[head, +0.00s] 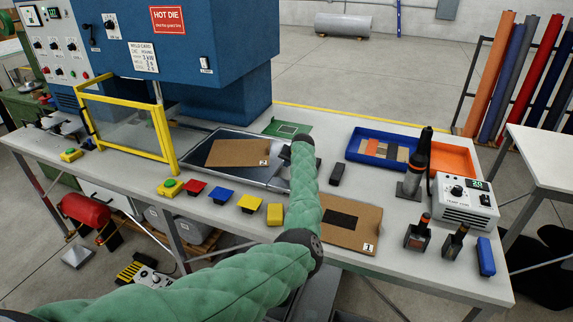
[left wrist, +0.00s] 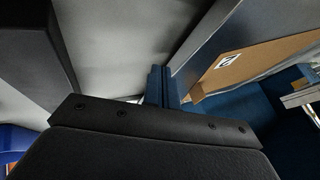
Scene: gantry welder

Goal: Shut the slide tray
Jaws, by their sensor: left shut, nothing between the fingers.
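The slide tray (head: 262,175) is a grey metal plate sticking out in front of the blue press, with a brown board (head: 238,152) labelled 2 lying on it. My left arm, in a green sleeve, reaches across the table. In the left wrist view my left gripper (left wrist: 162,88) is shut and empty. A grey slanted edge and the labelled board (left wrist: 255,62) are close to its right. I cannot tell whether the fingertips touch the tray. My right gripper is not in view.
A yellow-framed guard (head: 125,120) stands left of the tray. Coloured buttons (head: 220,195) line the front edge. A brown board (head: 345,222) labelled 1, a blue bin (head: 372,140), a black-and-orange tool (head: 420,155) and a white control box (head: 465,200) are to the right.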

